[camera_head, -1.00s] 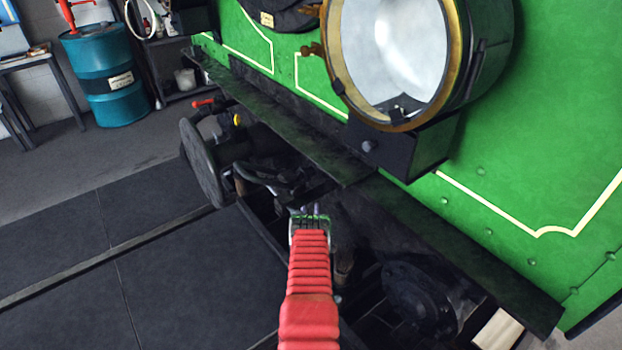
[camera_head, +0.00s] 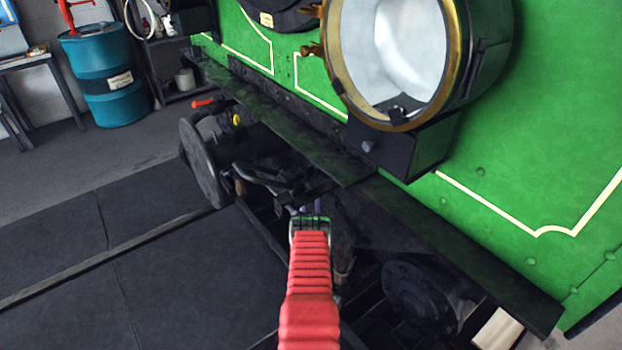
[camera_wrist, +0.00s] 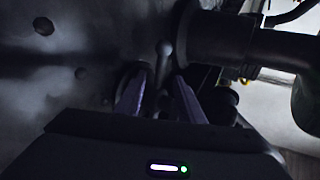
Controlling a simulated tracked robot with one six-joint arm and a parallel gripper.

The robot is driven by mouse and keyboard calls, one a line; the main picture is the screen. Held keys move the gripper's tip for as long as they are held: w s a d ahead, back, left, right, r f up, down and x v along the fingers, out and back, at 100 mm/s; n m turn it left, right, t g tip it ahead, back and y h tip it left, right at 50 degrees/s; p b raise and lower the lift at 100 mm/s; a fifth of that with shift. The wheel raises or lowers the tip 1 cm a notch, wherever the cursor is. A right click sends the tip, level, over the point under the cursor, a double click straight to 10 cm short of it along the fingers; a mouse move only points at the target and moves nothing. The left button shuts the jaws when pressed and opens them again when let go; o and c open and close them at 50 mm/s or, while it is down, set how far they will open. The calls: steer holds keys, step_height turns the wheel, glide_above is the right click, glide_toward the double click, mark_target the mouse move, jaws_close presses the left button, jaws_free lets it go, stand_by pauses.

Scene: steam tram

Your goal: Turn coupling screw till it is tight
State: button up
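In the wrist view the two purple fingers of my gripper (camera_wrist: 159,82) stand apart. A dark rod with a rounded end (camera_wrist: 164,52), which looks like the handle of the coupling screw, lies between them. Dark gaps show on both sides of the rod, so the fingers do not look closed on it. The rest of the coupling screw is too dark to make out. In the head view my red arm reaches under the front beam of the green tram (camera_head: 545,130), and the fingertips and coupling are mostly hidden.
A dark footplate edge (camera_head: 290,130) overhangs the arm's end. A round buffer (camera_head: 203,163) stands to the left and a dark round flange (camera_head: 418,288) to the right. The big headlamp (camera_head: 388,55) is above. Dark floor mats (camera_head: 190,275) lie clear at left.

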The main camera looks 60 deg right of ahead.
steer(key=x, duration=0.7)
stand_by(0.3)
jaws_close()
stand_by(0.4)
